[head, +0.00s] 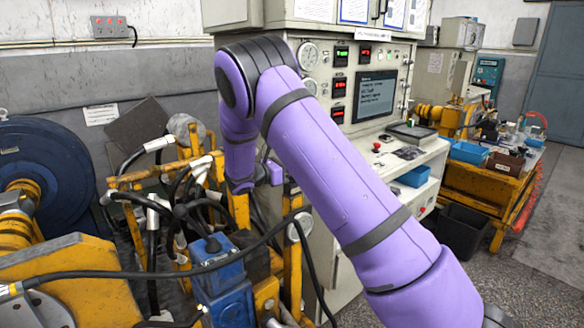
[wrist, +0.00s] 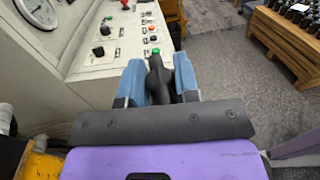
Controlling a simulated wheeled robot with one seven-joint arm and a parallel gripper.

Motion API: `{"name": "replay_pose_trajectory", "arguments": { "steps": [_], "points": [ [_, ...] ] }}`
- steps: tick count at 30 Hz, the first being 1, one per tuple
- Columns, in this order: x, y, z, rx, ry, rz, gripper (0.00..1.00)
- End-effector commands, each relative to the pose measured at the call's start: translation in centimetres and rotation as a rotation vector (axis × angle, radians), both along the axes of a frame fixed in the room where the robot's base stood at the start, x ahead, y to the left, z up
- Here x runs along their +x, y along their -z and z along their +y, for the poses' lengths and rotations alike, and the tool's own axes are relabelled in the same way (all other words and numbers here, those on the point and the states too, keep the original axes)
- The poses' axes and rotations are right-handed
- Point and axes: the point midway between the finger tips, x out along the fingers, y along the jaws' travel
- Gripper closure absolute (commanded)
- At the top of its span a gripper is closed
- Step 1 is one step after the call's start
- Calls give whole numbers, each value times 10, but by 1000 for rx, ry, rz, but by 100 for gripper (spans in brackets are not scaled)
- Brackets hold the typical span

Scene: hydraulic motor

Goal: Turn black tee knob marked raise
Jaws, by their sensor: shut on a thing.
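In the wrist view, my gripper (wrist: 159,82) has two blue fingers at the right part of a pale control panel. The fingers are shut on a black tee knob (wrist: 157,74), one finger on each side of it. The knob's marking cannot be read, and its base is hidden by the fingers and the dark gripper body. In the head view, my purple arm reaches toward the console, and the gripper and knob are hidden.
The panel (wrist: 88,70) carries other black knobs (wrist: 105,30), small buttons and a gauge (wrist: 37,11). In the head view, yellow frames with hoses and a blue motor (head: 220,272) stand left of the console. Open floor (head: 545,235) lies at right.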

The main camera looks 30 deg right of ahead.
Motion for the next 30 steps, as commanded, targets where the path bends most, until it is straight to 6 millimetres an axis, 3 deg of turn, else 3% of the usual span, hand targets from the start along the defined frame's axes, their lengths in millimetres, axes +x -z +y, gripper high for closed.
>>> {"name": "replay_pose_trajectory", "arguments": {
  "steps": [11, 12, 15, 24, 30],
  "points": [
    [0, 0, 0, -1, 3, 0, 95],
    [0, 0, 0, -1, 3, 0, 64],
    [0, 0, 0, -1, 3, 0, 46],
    [0, 0, 2, -1, 2, 0, 46],
    [-1, 0, 25, 1, 0, 0, 46]
  ]
}}
